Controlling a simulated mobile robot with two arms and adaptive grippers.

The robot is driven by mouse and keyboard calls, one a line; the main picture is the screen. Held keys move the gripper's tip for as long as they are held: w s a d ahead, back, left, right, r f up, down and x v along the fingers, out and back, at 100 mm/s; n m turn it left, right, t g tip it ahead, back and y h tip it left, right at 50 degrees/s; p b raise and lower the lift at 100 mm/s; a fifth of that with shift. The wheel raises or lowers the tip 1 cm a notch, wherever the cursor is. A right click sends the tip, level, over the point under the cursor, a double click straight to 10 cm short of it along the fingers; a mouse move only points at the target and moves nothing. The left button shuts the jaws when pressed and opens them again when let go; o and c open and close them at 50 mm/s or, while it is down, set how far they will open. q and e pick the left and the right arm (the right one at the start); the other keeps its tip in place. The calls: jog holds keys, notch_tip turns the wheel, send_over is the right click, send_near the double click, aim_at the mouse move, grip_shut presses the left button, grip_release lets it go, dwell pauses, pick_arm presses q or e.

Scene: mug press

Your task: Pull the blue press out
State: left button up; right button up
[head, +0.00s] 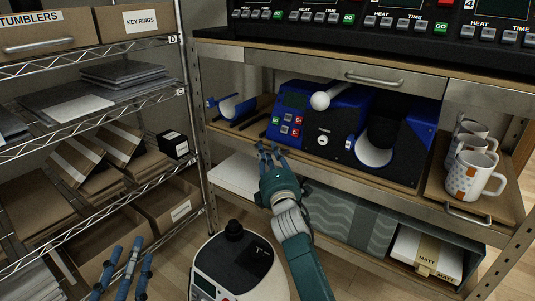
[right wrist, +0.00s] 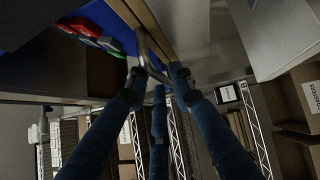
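The blue press (head: 325,125) is a blue and black machine with a curved white-lined clamp and a white ball-ended lever (head: 320,101). It stands on the middle shelf, which has a wooden board with a metal front edge. My right gripper (head: 269,150) is at that front edge, below and left of the press. In the right wrist view its fingers (right wrist: 158,82) are around a curved metal handle (right wrist: 147,52), with the fingertips apart; firm contact cannot be made out. My left gripper (head: 130,254) is low at the left, open and empty.
White mugs with orange marks (head: 472,176) stand on a tray at the right. A loose blue curved part (head: 237,107) lies left of the press. A wire rack with boxes (head: 92,150) stands left. Boxes (head: 345,216) fill the lower shelf.

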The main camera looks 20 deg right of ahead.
pick_arm(q)
jog(key=shift+s+d+r+t, duration=0.15)
jog(key=shift+r+t, duration=0.35)
jog(key=shift+r, duration=0.6)
pick_arm(e)
jog(key=shift+w+r, duration=0.1)
jog(key=shift+w, duration=0.55)
grip_shut()
pick_arm(q)
jog(key=shift+f, duration=0.1)
